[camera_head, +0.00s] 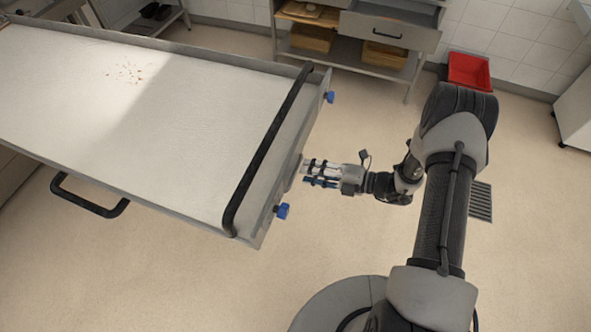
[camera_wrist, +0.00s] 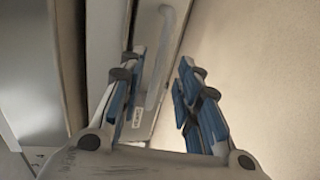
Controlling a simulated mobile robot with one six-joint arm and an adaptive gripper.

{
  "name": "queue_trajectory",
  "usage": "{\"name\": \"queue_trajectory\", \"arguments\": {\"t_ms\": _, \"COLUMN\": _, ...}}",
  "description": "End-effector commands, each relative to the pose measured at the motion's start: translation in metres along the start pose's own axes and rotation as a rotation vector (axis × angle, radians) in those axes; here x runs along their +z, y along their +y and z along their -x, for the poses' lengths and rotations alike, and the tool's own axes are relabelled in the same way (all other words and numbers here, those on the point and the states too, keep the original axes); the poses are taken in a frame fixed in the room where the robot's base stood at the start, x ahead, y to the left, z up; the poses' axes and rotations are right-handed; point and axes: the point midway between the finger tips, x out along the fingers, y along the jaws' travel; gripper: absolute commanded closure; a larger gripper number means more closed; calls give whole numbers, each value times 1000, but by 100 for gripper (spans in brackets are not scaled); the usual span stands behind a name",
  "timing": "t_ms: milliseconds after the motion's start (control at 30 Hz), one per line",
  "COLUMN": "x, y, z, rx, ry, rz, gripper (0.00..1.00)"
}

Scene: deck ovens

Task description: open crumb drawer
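In the wrist view, a pale front panel (camera_wrist: 178,45), apparently the crumb drawer's, carries a light grey bar handle (camera_wrist: 156,75) and a small white label (camera_wrist: 138,117). My gripper (camera_wrist: 164,68) is open, with its blue-padded fingers on either side of the handle's line of sight. I cannot tell whether the handle lies fully between the fingertips or touches them. In the head view, my gripper (camera_head: 305,172) is at the right end of the large flat loader (camera_head: 160,115), close to its edge. The drawer's front is mostly hidden there, and its opening cannot be judged.
A black bar (camera_head: 265,150) runs along the loader's right end, with blue knobs (camera_head: 282,211) at its corners. A black loop handle (camera_head: 90,200) sticks out at lower left. A shelf unit (camera_head: 360,50) and red bin (camera_head: 470,71) stand behind. Floor around my base looks clear.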

Motion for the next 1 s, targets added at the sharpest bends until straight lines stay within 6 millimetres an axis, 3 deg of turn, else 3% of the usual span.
{"name": "queue_trajectory", "arguments": {"t_ms": 100, "x": -1, "y": -1, "z": -25, "rx": 0, "ry": 5, "rz": 1, "gripper": 69}}
{"name": "queue_trajectory", "arguments": {"t_ms": 333, "x": 0, "y": -1, "z": -51, "rx": 0, "ry": 2, "rz": 0, "gripper": 69}}
{"name": "queue_trajectory", "arguments": {"t_ms": 700, "x": 0, "y": 0, "z": -56, "rx": 0, "ry": 0, "rz": 0, "gripper": 69}}
{"name": "queue_trajectory", "arguments": {"t_ms": 1000, "x": 0, "y": 0, "z": -55, "rx": 0, "ry": 0, "rz": 0, "gripper": 89}}
